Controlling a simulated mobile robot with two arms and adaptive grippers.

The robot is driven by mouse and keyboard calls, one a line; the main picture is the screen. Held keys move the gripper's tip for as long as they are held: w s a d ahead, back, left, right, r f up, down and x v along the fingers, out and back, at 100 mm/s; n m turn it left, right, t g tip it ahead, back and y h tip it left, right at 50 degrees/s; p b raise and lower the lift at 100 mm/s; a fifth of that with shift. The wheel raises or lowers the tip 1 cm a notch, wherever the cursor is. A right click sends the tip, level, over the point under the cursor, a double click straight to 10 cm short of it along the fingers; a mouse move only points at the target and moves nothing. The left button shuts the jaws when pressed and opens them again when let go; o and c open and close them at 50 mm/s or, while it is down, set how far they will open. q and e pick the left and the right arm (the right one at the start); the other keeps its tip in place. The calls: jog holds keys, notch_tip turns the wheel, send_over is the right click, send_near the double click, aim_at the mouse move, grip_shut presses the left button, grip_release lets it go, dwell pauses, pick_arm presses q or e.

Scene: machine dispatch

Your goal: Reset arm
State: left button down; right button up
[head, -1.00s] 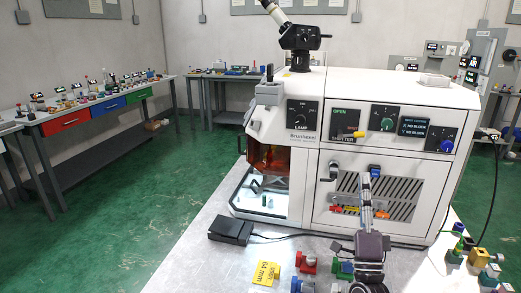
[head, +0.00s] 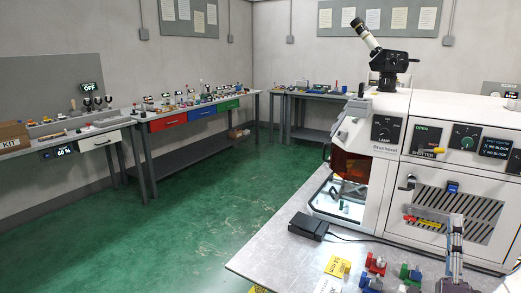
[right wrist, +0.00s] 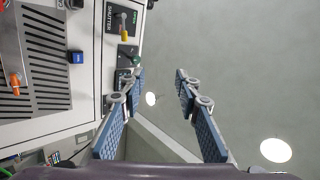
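My right gripper (head: 456,219) stands upright in front of the white machine (head: 395,170) at the right of the head view. Its fingers point up, beside the slotted front panel. In the right wrist view my right gripper (right wrist: 160,78) is open, with two blue-padded fingers apart and nothing between them. The machine's front (right wrist: 60,75) lies to the left of the fingers there, with no visible contact. My left arm and gripper are out of view.
The grey table (head: 275,258) holds a black pedal (head: 308,226), a yellow tag (head: 338,266), a red block (head: 376,263) and other small coloured parts near my right arm. Benches line the left and back walls. The green floor (head: 200,225) between is clear.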

jog(key=a+f+n+g+y, duration=0.7)
jog(key=a+f+n+y, duration=0.65)
jog(key=a+f, duration=0.45)
jog(key=s+a+f+n+g, duration=0.3)
jog(key=s+a+f, duration=0.1)
jog(key=a+f, duration=0.2)
jog(key=s+f+n+g+h, duration=0.1)
jog(key=s+f+n+g, duration=0.35)
jog(key=s, duration=0.85)
jog(key=s+f+n+g+h, duration=0.15)
jog(key=s+f+g, duration=0.5)
jog(key=s, duration=0.65)
notch_tip(320, 180, down, 25)
jog(key=s+g, duration=0.1)
jog(key=s+d+f, duration=0.1)
jog(key=s+f, duration=0.7)
jog(key=s, duration=0.1)
jog(key=s+d+f+g, duration=0.1)
jog(key=s+d+f, duration=0.1)
jog(key=s+f, duration=0.6)
jog(key=shift+s+d+f+g+h, duration=0.3)
jog(key=shift+s+f, duration=0.1)
jog(key=shift+f, duration=0.15)
